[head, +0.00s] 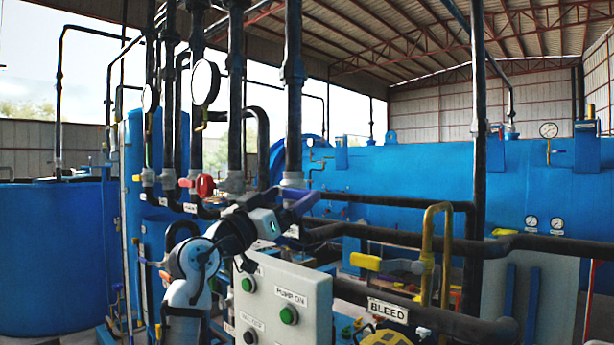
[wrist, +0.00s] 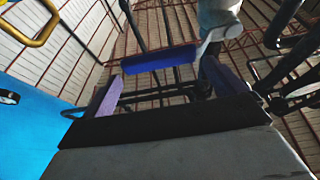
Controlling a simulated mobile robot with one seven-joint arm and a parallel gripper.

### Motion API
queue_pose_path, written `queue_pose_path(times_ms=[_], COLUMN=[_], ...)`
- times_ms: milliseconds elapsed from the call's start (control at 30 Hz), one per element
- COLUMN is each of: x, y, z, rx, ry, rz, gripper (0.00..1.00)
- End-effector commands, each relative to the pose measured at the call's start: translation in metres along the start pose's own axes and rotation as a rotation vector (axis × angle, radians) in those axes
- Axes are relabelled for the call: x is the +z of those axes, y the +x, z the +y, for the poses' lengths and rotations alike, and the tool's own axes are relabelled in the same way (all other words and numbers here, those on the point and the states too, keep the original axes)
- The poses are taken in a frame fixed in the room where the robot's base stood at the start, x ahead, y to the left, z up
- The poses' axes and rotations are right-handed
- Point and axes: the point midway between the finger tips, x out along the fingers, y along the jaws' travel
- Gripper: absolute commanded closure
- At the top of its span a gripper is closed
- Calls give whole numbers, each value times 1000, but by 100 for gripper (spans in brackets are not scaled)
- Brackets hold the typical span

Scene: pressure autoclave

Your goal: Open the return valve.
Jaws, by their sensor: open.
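A blue lever handle (wrist: 158,60) shows in the wrist view, with a pale metal stem running right to a grey valve body (wrist: 218,18) on a dark pipe. My gripper (wrist: 162,76) is open, its two purple fingers on either side of the handle's lower edge. The handle lies across the gap; I cannot tell whether it touches a finger. In the head view my gripper (head: 298,208) is beside the vertical pipes, above the grey control box, and hides most of this valve. A label (head: 292,231) beside it is partly covered, so I cannot read the valve's name.
The grey control box (head: 275,300) with green buttons stands just below my arm. A red valve handle (head: 205,186) is to the left. A yellow lever (head: 365,261) and the BLEED label (head: 388,311) are to the right. Dark pipes crowd the area.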

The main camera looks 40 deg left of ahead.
Motion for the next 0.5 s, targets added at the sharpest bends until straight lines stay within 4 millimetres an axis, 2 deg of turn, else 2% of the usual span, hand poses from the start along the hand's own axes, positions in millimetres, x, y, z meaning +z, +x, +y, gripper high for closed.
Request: queue_pose_path(times_ms=[33, 200, 333, 500], x=[-4, -3, -2, 0], y=[14, 41, 54, 59], z=[0, 0, 0, 0], rx=[1, 1, 0, -1], ry=[0, 0, 1, 1], rz=[-2, -1, 0, 1], gripper=[5, 5, 5, 5])
